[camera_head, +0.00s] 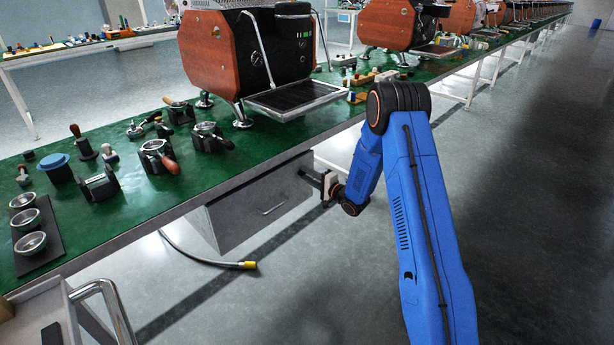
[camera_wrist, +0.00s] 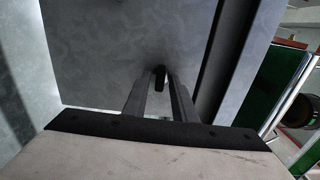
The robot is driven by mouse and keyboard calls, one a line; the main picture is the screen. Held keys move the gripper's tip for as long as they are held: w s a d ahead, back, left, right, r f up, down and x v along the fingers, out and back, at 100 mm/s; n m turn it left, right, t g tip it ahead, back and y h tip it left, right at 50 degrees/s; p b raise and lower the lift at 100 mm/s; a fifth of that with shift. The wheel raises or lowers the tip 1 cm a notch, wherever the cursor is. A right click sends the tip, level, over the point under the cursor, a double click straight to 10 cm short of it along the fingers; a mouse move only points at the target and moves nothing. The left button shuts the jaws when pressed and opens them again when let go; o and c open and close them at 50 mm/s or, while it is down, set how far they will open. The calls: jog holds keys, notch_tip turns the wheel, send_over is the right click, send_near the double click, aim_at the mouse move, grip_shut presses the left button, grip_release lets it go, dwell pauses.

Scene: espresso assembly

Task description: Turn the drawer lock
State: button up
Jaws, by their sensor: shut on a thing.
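The grey drawer (camera_head: 243,213) hangs under the green-topped bench, with a thin handle on its front. It appears shut. My gripper (camera_head: 306,174) is at the upper right part of the drawer front. In the wrist view, the two fingers of my gripper (camera_wrist: 160,88) reach to the drawer front (camera_wrist: 105,60) and are shut on a small dark piece, the drawer lock (camera_wrist: 160,73). The fingers hide most of the lock, so its turn angle cannot be told. In the head view the lock is too small to make out.
The floor to the right is clear.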

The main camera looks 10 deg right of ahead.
dwell(0.3)
jog(key=o, duration=0.7)
jog(key=shift+d, duration=0.1)
jog(key=v, duration=1.7)
jog(key=shift+s, duration=0.15)
jog(key=shift+d, duration=0.1)
